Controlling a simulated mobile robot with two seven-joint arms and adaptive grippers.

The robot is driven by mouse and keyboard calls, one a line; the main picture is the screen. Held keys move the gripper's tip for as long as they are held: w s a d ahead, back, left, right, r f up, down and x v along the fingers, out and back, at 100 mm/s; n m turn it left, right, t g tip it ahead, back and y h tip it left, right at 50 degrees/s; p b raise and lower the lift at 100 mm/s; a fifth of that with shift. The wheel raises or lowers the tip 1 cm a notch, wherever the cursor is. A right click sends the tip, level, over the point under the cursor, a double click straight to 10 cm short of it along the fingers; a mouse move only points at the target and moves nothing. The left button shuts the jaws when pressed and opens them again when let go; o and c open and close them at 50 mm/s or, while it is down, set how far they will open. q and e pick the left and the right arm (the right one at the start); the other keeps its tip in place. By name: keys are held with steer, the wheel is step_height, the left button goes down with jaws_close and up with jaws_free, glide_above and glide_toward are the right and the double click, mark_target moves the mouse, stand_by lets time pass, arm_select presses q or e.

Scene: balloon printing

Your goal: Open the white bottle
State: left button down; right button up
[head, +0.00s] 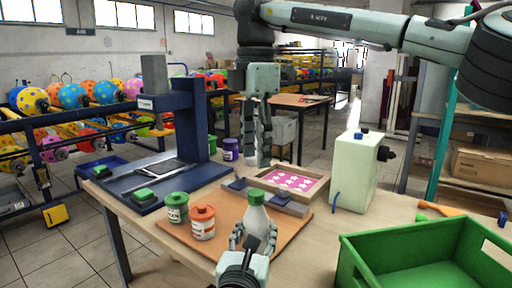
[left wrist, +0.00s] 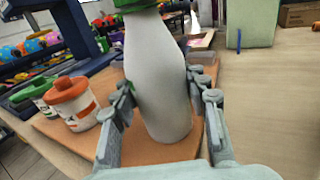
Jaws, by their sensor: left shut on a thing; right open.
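The white bottle (head: 257,224) stands upright on the orange-brown board (head: 226,261) at the front of the table. Its green cap (head: 256,197) is on top. My left gripper (head: 249,236) is shut on the bottle's lower body. In the left wrist view the white bottle (left wrist: 158,78) fills the space between the fingers of my left gripper (left wrist: 163,105). The cap is partly cut off at the top there. My right gripper (head: 257,140) is open and empty, pointing down above and behind the bottle, clear of the cap.
An orange-lidded jar (head: 203,223) and a green-lidded jar (head: 177,208) stand left of the bottle. A tray with a pink star-patterned screen (head: 291,181) lies behind. A blue press (head: 187,115) stands at left.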

mark_target(256, 192)
steer(key=shift+m, duration=1.5)
steer(key=shift+f, duration=0.3)
step_height(256, 192, down, 7)
steer(key=shift+f, duration=0.2)
steer(key=shift+c, duration=0.4)
